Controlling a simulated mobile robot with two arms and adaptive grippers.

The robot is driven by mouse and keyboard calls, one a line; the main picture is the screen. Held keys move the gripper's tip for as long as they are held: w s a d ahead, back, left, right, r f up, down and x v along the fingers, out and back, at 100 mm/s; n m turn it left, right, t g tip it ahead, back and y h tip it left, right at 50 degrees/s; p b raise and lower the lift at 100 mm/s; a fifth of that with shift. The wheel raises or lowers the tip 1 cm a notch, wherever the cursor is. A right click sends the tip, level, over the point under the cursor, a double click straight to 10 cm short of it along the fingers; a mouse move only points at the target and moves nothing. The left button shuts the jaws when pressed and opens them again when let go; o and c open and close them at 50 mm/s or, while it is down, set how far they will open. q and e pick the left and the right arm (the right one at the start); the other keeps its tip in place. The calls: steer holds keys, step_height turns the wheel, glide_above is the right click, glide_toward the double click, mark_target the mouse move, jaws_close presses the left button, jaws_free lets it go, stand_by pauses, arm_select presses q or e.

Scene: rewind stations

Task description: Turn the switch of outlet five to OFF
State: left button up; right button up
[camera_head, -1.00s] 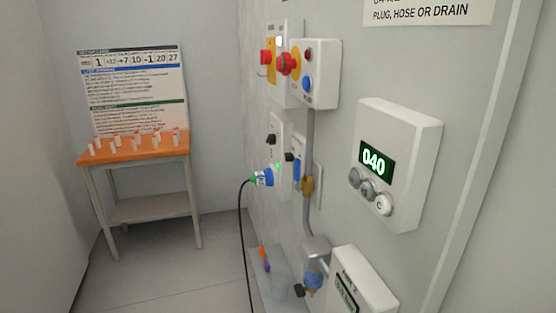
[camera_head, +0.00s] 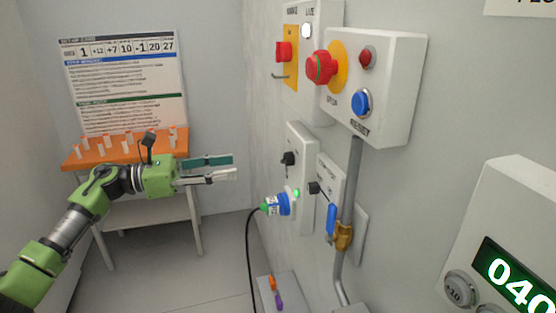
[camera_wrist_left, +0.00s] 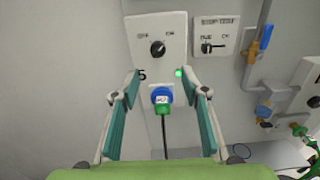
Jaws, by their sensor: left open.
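Outlet five is a white wall box (camera_head: 301,143) with a black rotary switch (camera_head: 288,158) on its upper part. In the left wrist view the switch (camera_wrist_left: 158,47) sits between small labels, ON at the right; its exact pointing is hard to read. A "5" is printed lower left on the box. A green lamp (camera_wrist_left: 179,72) is lit. A blue-and-green plug (camera_wrist_left: 161,97) sits in the socket, its black cable hanging down. My left gripper (camera_head: 234,167) is open and empty, left of the outlet and apart from it.
A second box with a black switch (camera_head: 314,188) is close at the right. A blue-handled brass valve (camera_head: 342,236) on a grey pipe stands beside it. Boxes with red and blue buttons (camera_head: 363,103) are above. An orange-topped table (camera_head: 72,162) stands behind my left arm.

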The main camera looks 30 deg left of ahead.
mark_target(282, 160)
arm_select(q)
steer(key=p+x, duration=0.1)
steer(key=x, duration=0.5)
steer(key=p+x, duration=0.2)
steer(key=x, duration=0.4)
steer(key=shift+w+a, duration=0.2)
steer(key=shift+w, duration=0.05)
steer(key=shift+w+d+f+p, duration=0.15)
steer(key=shift+w+d+p, duration=0.25)
steer(key=shift+w, duration=0.05)
steer(key=shift+c, duration=0.3)
steer(key=c, duration=1)
